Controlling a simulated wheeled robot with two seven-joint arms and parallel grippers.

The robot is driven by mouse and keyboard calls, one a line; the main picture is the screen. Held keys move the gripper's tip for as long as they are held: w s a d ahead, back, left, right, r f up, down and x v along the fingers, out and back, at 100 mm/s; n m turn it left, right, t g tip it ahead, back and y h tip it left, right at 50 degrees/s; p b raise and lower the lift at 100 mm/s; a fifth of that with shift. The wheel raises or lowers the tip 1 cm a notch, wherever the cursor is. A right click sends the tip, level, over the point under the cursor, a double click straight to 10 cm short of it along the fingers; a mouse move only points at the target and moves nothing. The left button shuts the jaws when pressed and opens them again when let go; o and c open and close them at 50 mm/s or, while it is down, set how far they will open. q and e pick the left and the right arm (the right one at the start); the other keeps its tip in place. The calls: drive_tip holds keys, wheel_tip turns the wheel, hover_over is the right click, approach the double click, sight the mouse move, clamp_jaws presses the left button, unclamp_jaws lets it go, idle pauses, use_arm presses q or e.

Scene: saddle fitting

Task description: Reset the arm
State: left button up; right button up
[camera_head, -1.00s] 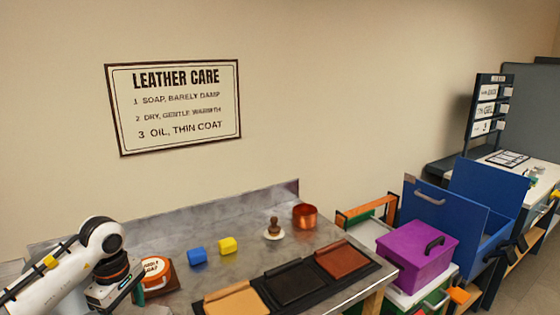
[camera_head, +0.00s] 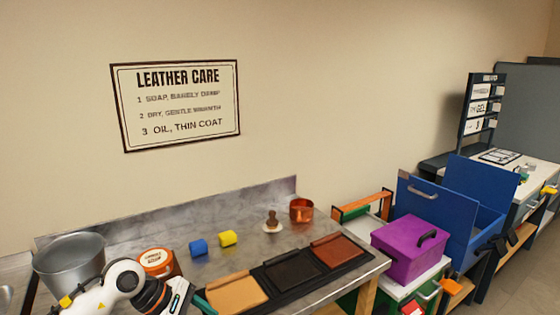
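My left arm reaches in at the lower left, and its gripper (camera_head: 201,304) is low over the front of the metal bench (camera_head: 215,262). A teal fingertip shows beside the tan leather piece; whether they touch is unclear. Most of the gripper is hidden by its own wrist or cut off by the bottom edge, so I cannot see its opening. No held object shows. My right gripper is not in view.
An orange soap tin (camera_head: 156,262) and a grey metal bucket (camera_head: 70,262) stand close to my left arm. A purple box (camera_head: 408,252) is at right.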

use_arm(q)
drive_tip(key=s+d+r+n+t+h, duration=0.2)
drive_tip(key=d+r+n+t+h, duration=0.6)
drive_tip(key=d+r+n+h, duration=0.35)
drive_tip(key=w+a+n+t+y, duration=0.1)
drive_tip(key=a+n+t+y, duration=0.85)
drive_tip(key=n, duration=0.95)
drive_tip(key=s+a+f+n+g+y, duration=0.3)
drive_tip(key=a+f+n+y, duration=0.4)
drive_tip(key=f+n+y, duration=0.6)
drive_tip(key=s+f+n+g+h, duration=0.2)
drive_tip(key=s+f+n+g, duration=0.35)
drive_tip(key=s, duration=0.55)
drive_tip(key=s+f+n+g+h, duration=0.2)
drive_tip(key=s+f+n+g, duration=0.4)
drive_tip(key=s, duration=0.5)
wheel_tip(320, 180, down, 28)
drive_tip(key=s+m+g, duration=0.1)
drive_tip(key=g, duration=0.1)
drive_tip(key=s+a+f+g, duration=0.1)
drive_tip(key=s+a+f, duration=0.1)
drive_tip(key=s+f, duration=1.2)
drive_tip(key=shift+s+a+f+m, duration=0.15)
drive_tip(key=shift+s+f+m, duration=0.2)
drive_tip(key=shift+s, duration=0.45)
